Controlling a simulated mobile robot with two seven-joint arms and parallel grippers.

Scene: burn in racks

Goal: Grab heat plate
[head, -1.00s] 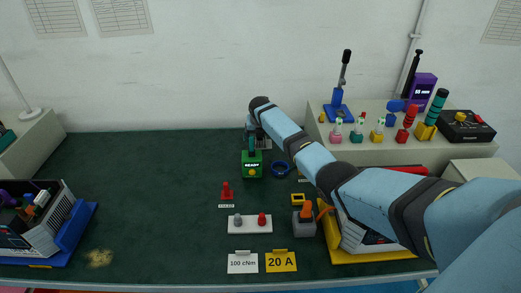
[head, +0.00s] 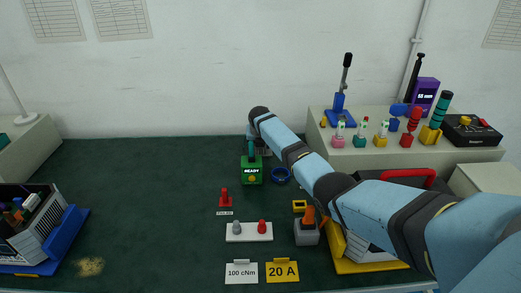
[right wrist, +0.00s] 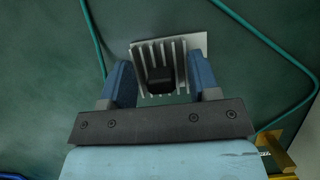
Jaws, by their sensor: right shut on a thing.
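The heat plate (right wrist: 196,48), a silver finned block with a black knob in its middle, shows in the right wrist view. My right gripper (right wrist: 161,76) has its blue fingers on both sides of it and is shut on it. Whether the plate rests on the green table or is lifted cannot be told. In the head view my right arm reaches over the table to its back middle, and the arm mostly hides the gripper there. My left gripper is not in view.
A green box reading READY (head: 252,175) and a blue ring (head: 281,175) stand near the right gripper. A red part (head: 225,198), a white holder (head: 249,232) and a grey-orange tool (head: 307,233) lie in front. A blue tray (head: 68,236) is left. Left-middle table is clear.

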